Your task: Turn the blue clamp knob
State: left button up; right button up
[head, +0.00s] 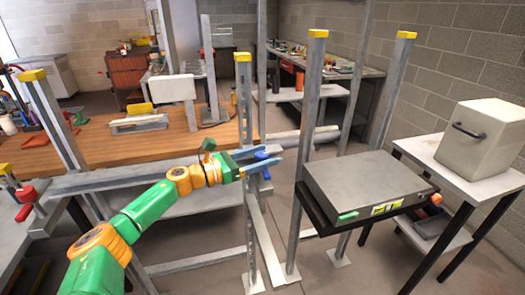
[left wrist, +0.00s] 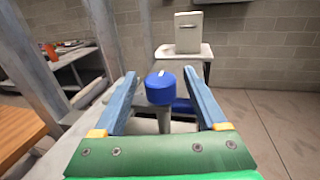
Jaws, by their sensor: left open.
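The blue clamp knob (left wrist: 160,87) shows in the left wrist view, a round blue cap with a small white mark, between the two fingers of my left gripper (left wrist: 166,95). The fingers are apart, with gaps visible on both sides of the knob. More blue (left wrist: 183,105) shows just behind it at lower right. In the head view my left gripper (head: 262,163) is at the grey metal post (head: 246,130), with blue parts of the clamp at its fingertips. The fingers partly hide the clamp there. My right gripper is not in view.
A grey box on a stand (head: 365,182) is right of the posts. A white table (head: 470,175) with a beige handled box (head: 485,133) stands farther right. A wooden workbench (head: 120,143) is at left. A red clamp (head: 27,200) sits at the left edge.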

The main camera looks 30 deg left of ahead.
pick_arm(q)
jog(key=shift+w, duration=0.1)
jog(key=shift+c, duration=0.9)
grip_shut()
jog(key=shift+d, duration=0.1)
